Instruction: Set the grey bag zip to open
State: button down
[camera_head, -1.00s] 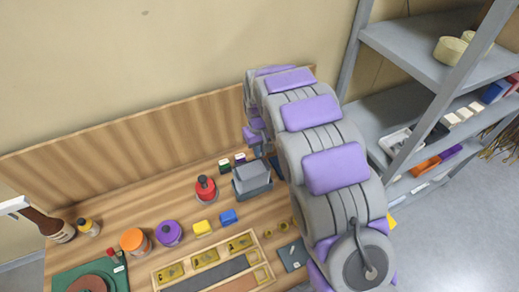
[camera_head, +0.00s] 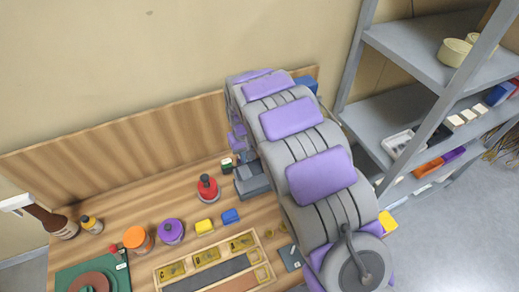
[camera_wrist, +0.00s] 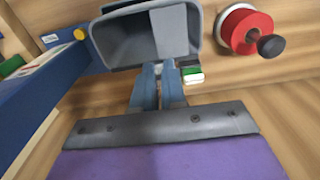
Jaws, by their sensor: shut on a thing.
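The grey bag (camera_head: 254,184) stands on the wooden bench, partly hidden behind my arm in the head view. In the wrist view the grey bag (camera_wrist: 198,28) shows as a dark grey box shape with a raised rim and a lighter panel inside. My gripper (camera_wrist: 158,72) has its two blue-grey fingers close together at the bag's near edge, shut on the zip there. The zip pull itself is hidden between the fingertips.
A red round item with a black knob (camera_wrist: 246,28) stands right of the bag. A green and white block (camera_wrist: 192,76) lies close beside the right finger. A blue box (camera_wrist: 45,95) is at the left.

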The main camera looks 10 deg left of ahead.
jog(key=s+a, duration=0.2)
jog(key=a, duration=0.1)
jog(key=shift+s, duration=0.15)
jog(key=c, duration=1.2)
grip_release()
jog(key=shift+o, duration=0.2)
notch_tip(320, 180, up, 17)
jog(key=p, duration=0.1)
jog(key=shift+r, duration=0.1)
